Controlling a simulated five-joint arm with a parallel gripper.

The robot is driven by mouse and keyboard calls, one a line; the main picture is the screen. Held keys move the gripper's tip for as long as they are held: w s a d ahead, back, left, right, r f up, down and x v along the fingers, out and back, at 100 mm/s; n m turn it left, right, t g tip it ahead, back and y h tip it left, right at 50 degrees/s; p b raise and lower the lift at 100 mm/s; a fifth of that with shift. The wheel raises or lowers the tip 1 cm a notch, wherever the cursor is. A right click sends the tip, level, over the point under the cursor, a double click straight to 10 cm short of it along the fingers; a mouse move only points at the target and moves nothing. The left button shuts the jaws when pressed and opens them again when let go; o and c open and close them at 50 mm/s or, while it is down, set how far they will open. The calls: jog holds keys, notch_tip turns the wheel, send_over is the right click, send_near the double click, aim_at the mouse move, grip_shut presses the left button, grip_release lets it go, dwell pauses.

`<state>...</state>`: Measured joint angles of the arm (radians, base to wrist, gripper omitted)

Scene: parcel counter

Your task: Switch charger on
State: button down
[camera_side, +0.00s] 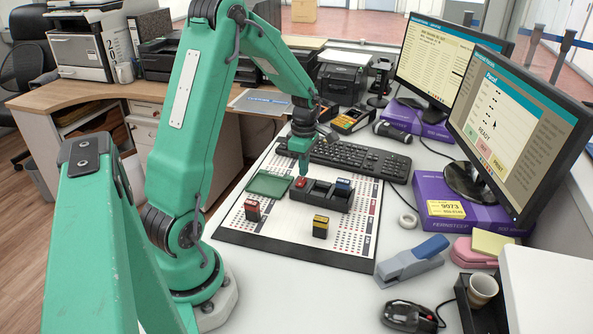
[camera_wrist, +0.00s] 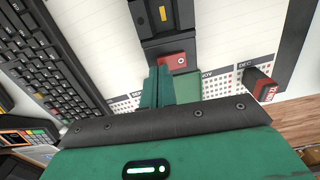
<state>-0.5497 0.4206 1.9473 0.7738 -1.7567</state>
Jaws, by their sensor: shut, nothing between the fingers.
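The black charger (camera_side: 322,197) lies on the white calendar mat, with a red rocker-like part (camera_side: 301,182) at its left end and a blue block (camera_side: 343,187) in a slot at its far right. My gripper (camera_side: 304,172) is shut and empty, pointing down just above the red part. In the wrist view the gripper's closed green fingers (camera_wrist: 160,76) reach to the near edge of the red part (camera_wrist: 174,62), on the charger (camera_wrist: 150,25). I cannot tell whether they touch it. The switch's position is not clear.
A red-and-black block (camera_side: 252,210) and a yellow-and-black block (camera_side: 320,227) stand on the mat. A keyboard (camera_side: 360,158) is behind, and a blue stapler (camera_side: 410,262) is at the right.

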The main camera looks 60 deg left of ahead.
jog(key=shift+f, duration=0.7)
dwell(1.0)
jog(key=shift+w+r, duration=0.1)
jog(key=shift+r, duration=3.4)
dwell(2.8)
